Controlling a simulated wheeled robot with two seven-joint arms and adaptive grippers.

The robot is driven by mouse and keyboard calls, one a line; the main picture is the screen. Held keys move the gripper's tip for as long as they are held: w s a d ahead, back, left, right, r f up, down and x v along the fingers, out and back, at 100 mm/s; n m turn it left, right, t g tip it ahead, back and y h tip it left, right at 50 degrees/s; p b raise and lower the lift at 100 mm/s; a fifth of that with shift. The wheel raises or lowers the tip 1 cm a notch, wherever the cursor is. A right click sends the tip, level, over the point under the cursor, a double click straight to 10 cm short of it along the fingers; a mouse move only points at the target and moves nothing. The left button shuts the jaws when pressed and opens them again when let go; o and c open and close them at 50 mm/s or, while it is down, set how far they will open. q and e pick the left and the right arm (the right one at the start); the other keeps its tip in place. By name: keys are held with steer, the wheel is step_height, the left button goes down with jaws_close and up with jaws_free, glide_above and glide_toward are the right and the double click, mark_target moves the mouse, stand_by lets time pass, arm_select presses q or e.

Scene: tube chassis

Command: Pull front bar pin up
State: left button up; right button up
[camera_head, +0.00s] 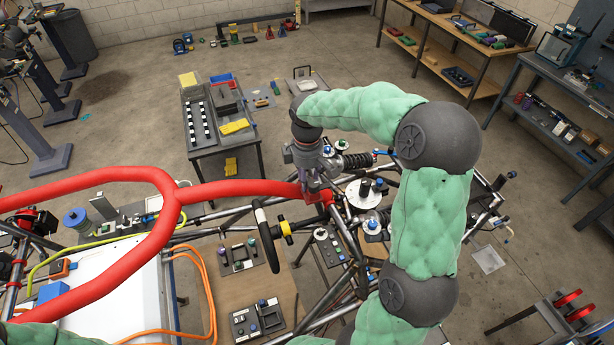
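The red padded front bar (245,191) runs across the tube chassis (215,213) and ends in a red fitting at its right end. My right gripper (318,190) points down at this red end, close above or touching it; I cannot tell which. The gripper's fingers are small and dark here, so whether they are open or shut is unclear. The front bar pin cannot be made out; the gripper covers that spot. Only a bit of my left arm shows at the bottom left corner; my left gripper is out of view.
A black steering wheel (264,236) with a yellow hub stands left of the gripper. A black coil-over damper (358,160) and a white round disc (365,193) lie close on the right. A tool cart (207,148) stands behind. Open floor lies beyond.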

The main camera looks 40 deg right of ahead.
jaws_close()
steer(key=shift+r+p, duration=0.95)
steer(key=shift+r, duration=0.95)
steer(key=shift+w+d, duration=0.1)
steer(key=shift+w, duration=0.05)
jaws_free()
